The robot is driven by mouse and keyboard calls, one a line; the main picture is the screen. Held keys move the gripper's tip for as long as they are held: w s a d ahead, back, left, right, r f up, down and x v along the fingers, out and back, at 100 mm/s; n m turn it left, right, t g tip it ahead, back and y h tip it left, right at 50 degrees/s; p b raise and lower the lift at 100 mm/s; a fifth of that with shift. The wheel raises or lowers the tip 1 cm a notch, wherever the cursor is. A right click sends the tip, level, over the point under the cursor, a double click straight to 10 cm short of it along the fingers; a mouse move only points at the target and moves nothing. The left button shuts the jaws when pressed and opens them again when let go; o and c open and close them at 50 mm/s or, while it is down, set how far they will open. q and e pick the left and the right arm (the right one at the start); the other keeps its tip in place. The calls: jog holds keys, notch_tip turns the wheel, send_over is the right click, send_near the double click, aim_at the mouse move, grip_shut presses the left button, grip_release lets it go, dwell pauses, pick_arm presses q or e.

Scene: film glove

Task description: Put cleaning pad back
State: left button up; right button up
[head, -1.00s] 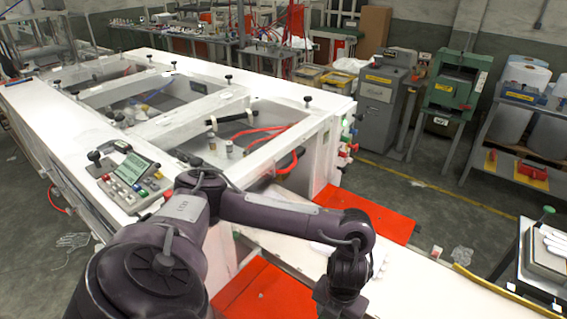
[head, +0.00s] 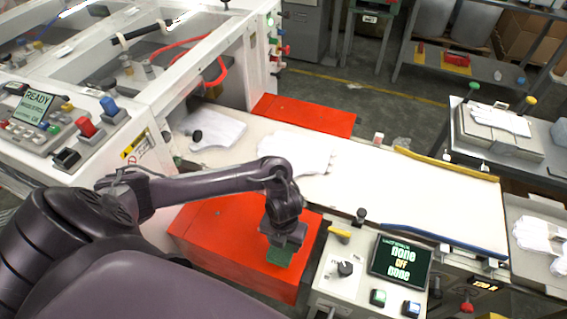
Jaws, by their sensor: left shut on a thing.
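My left gripper (head: 282,245) points down over the front red box (head: 212,232). It is shut on a green pad (head: 279,257), which I take to be the cleaning pad. The fingers hide the upper part of the pad. I cannot tell whether the pad touches the red surface or hangs just above it. My right gripper is not in view.
A white conveyor (head: 400,195) with white gloves (head: 300,148) runs behind the gripper. A control panel with a screen (head: 400,262) and knobs stands close to the right. Another red box (head: 305,115) lies beyond the conveyor. A button console (head: 60,120) is at left.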

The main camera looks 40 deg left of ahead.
pick_arm(q)
notch_tip(320, 180, down, 4)
jog(key=shift+f, duration=0.1)
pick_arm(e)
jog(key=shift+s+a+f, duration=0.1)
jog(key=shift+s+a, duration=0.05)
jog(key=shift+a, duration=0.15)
pick_arm(q)
jog(key=shift+f, duration=0.15)
jog(key=o, duration=0.9)
jog(key=shift+o, duration=0.2)
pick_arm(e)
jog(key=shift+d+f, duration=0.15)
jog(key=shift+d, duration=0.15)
